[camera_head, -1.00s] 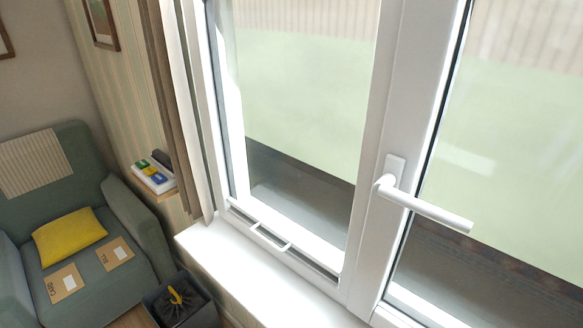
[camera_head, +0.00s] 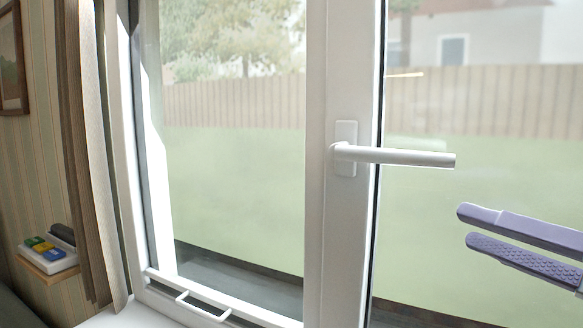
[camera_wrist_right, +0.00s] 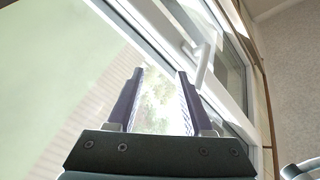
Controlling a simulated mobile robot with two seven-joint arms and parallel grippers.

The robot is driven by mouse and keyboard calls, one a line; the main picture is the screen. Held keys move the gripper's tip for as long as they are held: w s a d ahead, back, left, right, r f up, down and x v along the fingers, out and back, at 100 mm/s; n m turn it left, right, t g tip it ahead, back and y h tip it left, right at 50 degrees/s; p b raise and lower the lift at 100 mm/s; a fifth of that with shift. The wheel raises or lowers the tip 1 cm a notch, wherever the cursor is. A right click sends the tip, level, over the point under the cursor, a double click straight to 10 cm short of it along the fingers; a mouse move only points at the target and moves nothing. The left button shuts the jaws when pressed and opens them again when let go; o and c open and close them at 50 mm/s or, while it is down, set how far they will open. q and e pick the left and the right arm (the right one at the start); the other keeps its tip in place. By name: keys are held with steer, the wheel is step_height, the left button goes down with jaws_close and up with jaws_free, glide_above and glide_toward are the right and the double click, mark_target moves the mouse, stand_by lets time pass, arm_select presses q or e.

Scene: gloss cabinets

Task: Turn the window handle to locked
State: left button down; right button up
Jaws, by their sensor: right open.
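The white window handle (camera_head: 400,157) sits on its plate on the white window frame (camera_head: 342,230) and points to the right, about level. In the right wrist view the handle (camera_wrist_right: 202,66) shows just beyond the right fingertip. My right gripper (camera_head: 463,226) is at the right of the head view, below and to the right of the handle's free end. Its two purple fingers are apart with nothing between them, and they do not touch the handle in the head view. The right gripper's fingers (camera_wrist_right: 160,75) also show spread in the wrist view. My left gripper is not in view.
A brown and white curtain (camera_head: 85,150) hangs at the left. A small shelf (camera_head: 50,263) with colored items is on the wall beside it. A white bar handle (camera_head: 203,306) is low on the window. The space before the glass is clear.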

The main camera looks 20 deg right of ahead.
mark_target(422, 164)
step_height(422, 164, up, 5)
steer(key=s+a+y, duration=0.1)
steer(key=a+y, duration=0.1)
steer(key=y, duration=0.3)
steer(key=shift+n+t, duration=0.3)
steer(key=shift+t, duration=0.1)
steer(key=p+x, duration=0.2)
steer(key=x, duration=0.5)
steer(key=shift+w, duration=0.45)
steer(key=shift+w+a, duration=0.3)
steer(key=shift+w, duration=0.35)
steer(key=c, duration=0.7)
jaws_close()
